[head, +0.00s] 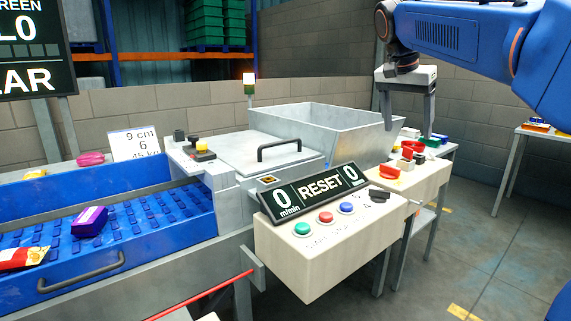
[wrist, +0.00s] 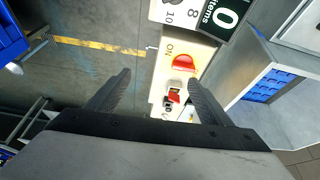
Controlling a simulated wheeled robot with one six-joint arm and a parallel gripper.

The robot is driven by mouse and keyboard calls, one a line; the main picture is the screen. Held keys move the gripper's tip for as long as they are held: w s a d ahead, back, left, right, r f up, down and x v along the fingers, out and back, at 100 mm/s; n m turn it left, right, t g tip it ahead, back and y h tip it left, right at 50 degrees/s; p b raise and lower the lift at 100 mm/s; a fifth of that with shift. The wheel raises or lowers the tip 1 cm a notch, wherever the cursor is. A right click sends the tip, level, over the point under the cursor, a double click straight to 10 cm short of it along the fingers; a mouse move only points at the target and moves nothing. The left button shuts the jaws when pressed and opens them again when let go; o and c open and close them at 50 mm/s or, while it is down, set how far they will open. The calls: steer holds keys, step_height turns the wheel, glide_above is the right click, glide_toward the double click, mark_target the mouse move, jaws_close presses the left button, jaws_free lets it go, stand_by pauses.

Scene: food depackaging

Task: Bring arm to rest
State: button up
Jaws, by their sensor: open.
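My gripper (head: 408,115) hangs from the blue arm at the upper right of the head view, fingers pointing down. Its two fingers are apart with nothing between them. In the wrist view my gripper (wrist: 158,82) is also open and empty, above the floor and the edge of the control box. The pale control box (head: 330,250) stands below and left of the gripper in the head view. A red knob (head: 390,171) sits on the box's far part, beneath the gripper and apart from it; it also shows in the wrist view (wrist: 183,62).
A grey metal hopper (head: 325,120) stands behind the box. A blue conveyor (head: 150,222) at left carries a purple package (head: 89,221) and a red packet (head: 22,258). Open floor lies at right.

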steer(key=s+a+f+n+t+y, duration=0.1)
steer(key=s+f+n, duration=0.8)
steer(key=s+f, duration=2.3)
steer(key=shift+s+a+f+n+t+y, duration=0.2)
steer(key=shift+a+f+n+t+y, duration=0.25)
steer(key=shift+y, duration=0.75)
